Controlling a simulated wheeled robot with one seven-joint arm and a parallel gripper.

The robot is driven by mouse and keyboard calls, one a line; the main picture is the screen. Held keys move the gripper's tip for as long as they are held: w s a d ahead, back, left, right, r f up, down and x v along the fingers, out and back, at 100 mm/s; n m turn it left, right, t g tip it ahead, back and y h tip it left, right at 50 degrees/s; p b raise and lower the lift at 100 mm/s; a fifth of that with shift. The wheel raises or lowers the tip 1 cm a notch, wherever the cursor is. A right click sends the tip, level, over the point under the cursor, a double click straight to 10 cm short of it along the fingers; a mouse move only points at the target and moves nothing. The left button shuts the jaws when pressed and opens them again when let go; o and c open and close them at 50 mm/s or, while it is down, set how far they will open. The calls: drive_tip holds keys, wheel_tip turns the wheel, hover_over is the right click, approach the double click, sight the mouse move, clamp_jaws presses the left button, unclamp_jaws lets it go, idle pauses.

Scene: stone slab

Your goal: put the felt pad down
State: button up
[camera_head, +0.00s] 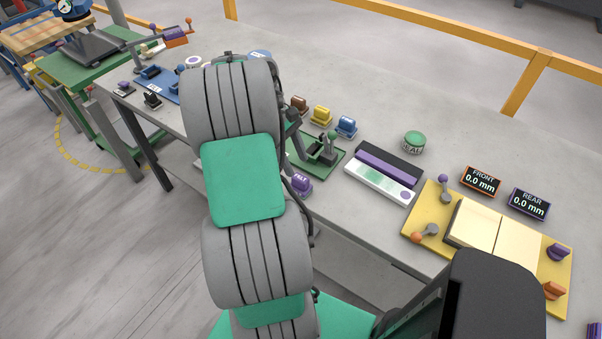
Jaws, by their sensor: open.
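A purple block with a label reading FELT (301,186) shows near the front edge of the stone slab (395,110), just right of my arm. I take it to be the felt pad. Part of its left side is close behind my arm and its cable, so I cannot tell how it rests. My grey and green arm rises through the middle of the picture and covers part of the slab. My gripper does not show; the arm hides whatever lies behind it.
Brown, yellow and blue blocks (321,115) sit behind. A yellow plate (430,208) and two displays (481,181) are at right.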

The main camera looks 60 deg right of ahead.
drive_tip(key=p+v, duration=0.2)
drive_tip(key=v, duration=0.3)
drive_tip(key=w+a+r+n+t+h, duration=0.1)
drive_tip(key=w+a+r+t+h, duration=0.15)
drive_tip(key=w+a, duration=0.4)
drive_tip(key=w+a+r+t+h, duration=0.1)
drive_tip(key=w+a+r, duration=0.3)
drive_tip(key=w+a, duration=0.3)
drive_tip(key=s+a+t+y, duration=0.1)
drive_tip(key=a+t, duration=0.4)
drive_tip(key=a, duration=1.9)
drive_tip(key=shift+a+r+n+y+b, duration=0.3)
drive_tip(key=shift+a+r+n+y, duration=0.1)
drive_tip(key=shift+y, duration=0.45)
drive_tip(key=shift+s+d, duration=0.1)
drive_tip(key=shift+s, duration=0.05)
